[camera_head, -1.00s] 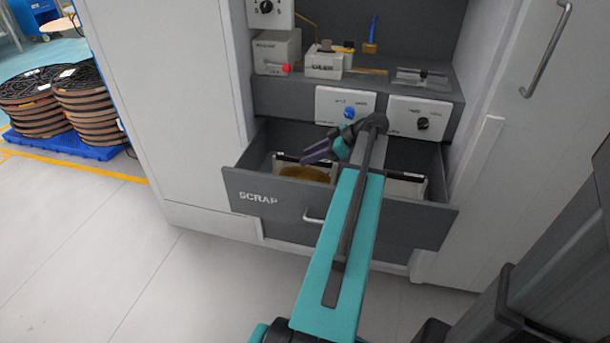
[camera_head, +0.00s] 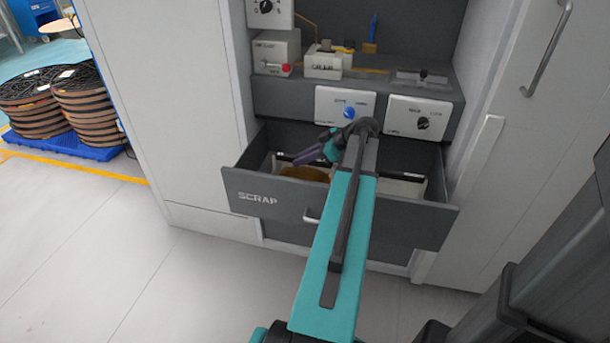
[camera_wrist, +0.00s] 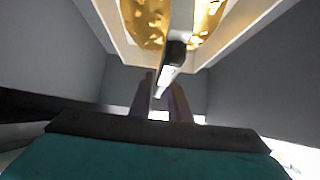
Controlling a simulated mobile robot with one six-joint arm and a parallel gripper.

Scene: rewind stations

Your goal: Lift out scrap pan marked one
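The drawer marked SCRAP (camera_head: 340,213) is pulled open. A pale pan (camera_head: 278,166) holding golden-brown scrap sits in its left part; no number is readable on it. In the wrist view the pan's cream rim (camera_wrist: 243,32) fills the top, with a dark handle (camera_wrist: 175,52) across its middle. My gripper (camera_head: 303,157) is over the left pan, pointing down and left. In the wrist view its fingers (camera_wrist: 163,98) are apart, with the pale lower end of the handle piece between or just beyond them; contact cannot be told.
A second pale pan (camera_head: 405,187) is in the drawer's right part, partly hidden by my arm. Panels with a blue knob (camera_head: 349,112) and a black knob (camera_head: 422,123) are above the drawer. Dark walls enclose the drawer closely. Reels (camera_head: 85,97) stand on a blue pallet at far left.

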